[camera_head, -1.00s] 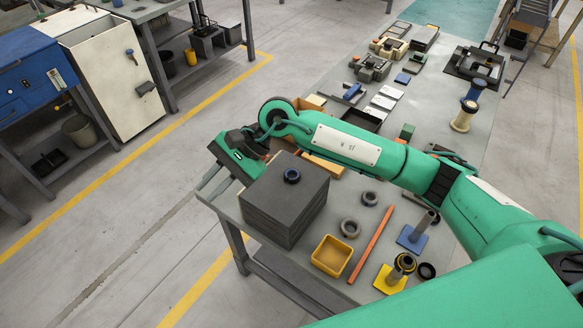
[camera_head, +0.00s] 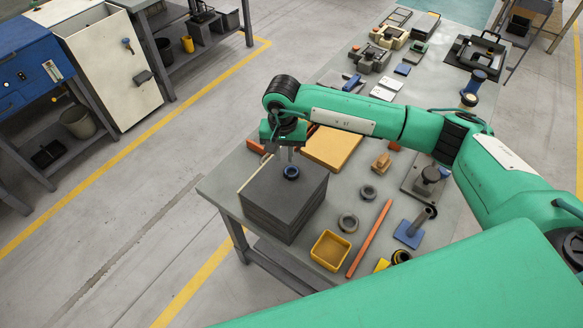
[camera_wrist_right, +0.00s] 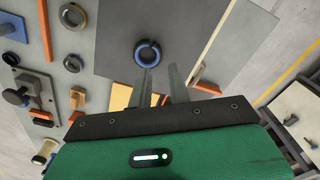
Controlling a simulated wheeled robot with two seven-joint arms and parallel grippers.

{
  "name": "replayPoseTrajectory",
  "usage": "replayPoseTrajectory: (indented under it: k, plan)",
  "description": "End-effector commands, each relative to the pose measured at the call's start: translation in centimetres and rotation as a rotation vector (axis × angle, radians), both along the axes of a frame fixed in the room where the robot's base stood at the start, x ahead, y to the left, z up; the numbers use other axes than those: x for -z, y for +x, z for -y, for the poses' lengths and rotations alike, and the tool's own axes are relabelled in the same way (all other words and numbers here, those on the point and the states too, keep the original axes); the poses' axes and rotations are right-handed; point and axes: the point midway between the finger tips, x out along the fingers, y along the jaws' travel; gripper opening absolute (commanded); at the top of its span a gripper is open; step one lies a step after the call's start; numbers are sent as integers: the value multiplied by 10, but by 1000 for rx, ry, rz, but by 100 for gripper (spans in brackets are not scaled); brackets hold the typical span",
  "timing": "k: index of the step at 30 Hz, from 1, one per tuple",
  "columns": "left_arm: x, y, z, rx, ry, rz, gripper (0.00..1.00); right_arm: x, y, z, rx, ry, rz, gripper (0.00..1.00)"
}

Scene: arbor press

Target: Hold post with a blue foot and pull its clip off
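The post with a blue foot (camera_head: 408,234) stands at the right of the table; its grey shaft leans up and right in the head view, and no clip shows on it. The blue foot also shows at the left edge of the wrist view (camera_wrist_right: 14,30). A dark blue split ring (camera_head: 291,172), which looks like a clip, lies on top of a dark grey block (camera_head: 284,200); its gap shows in the wrist view (camera_wrist_right: 148,53). My right gripper (camera_head: 290,155) points down over the block beside the ring. Its fingers (camera_wrist_right: 160,72) are apart and empty. My left gripper is not in view.
Near the block are a yellow bin (camera_head: 330,250), an orange rod (camera_head: 370,238) and grey rings (camera_head: 348,222). A yellow-orange board (camera_head: 331,147) lies behind. A grey plate with a black knob (camera_head: 428,178) sits at the right. My green arm crosses the table.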

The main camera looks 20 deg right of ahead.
Motion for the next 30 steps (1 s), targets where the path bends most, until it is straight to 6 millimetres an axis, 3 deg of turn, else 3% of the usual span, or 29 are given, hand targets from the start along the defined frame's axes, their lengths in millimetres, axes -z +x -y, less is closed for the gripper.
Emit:
replayPoseTrajectory:
  k: [8,16,27,30]
  plan:
    - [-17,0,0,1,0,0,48,14,-2,0,1,1,-4,19]
    - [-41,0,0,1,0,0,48,45,-3,0,2,1,-5,19]
    - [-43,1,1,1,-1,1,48,58,-2,1,0,1,-1,19]
    - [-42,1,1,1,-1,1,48,58,-2,1,0,1,-1,1]
